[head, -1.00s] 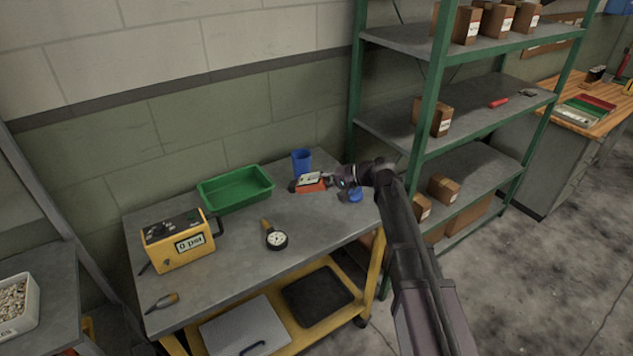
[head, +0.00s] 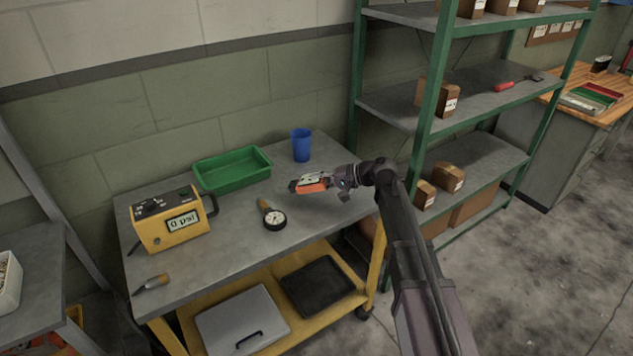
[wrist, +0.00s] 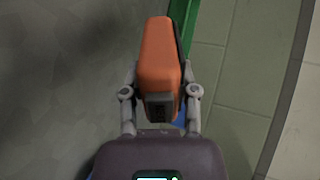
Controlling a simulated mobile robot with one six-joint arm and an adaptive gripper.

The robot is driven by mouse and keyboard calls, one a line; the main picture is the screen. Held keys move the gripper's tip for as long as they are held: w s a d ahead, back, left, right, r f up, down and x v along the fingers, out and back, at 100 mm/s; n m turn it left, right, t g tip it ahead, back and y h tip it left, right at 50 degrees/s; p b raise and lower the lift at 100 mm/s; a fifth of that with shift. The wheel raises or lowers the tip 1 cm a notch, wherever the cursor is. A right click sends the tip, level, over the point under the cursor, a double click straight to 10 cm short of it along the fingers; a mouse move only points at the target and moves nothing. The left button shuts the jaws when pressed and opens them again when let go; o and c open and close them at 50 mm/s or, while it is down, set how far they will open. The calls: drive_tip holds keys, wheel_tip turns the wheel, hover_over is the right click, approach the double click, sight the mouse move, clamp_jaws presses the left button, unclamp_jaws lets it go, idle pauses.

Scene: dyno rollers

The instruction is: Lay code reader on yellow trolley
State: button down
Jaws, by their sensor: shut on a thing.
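The code reader (head: 309,187), an orange block with a dark end, is in my gripper (head: 328,181), over the back right part of the yellow trolley's grey top (head: 235,240). In the wrist view the orange code reader (wrist: 158,65) sits between the two fingers of my gripper (wrist: 160,92), which are shut on its sides. It appears held above the top; the exact gap cannot be told. My gripper hides part of it in the head view.
On the trolley top are a green bin (head: 232,182), a blue cup (head: 301,145), a dial gauge (head: 273,218), a yellow pressure box (head: 172,228) and a brush (head: 152,284). A green-posted shelf (head: 420,150) stands close on the right. The front middle of the top is clear.

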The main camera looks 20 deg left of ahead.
drive_tip(key=shift+f+b, duration=0.7)
drive_tip(key=shift+f, duration=0.35)
drive_tip(key=shift+c, duration=1.5)
unclamp_jaws()
drive_tip(key=shift+r, duration=0.1)
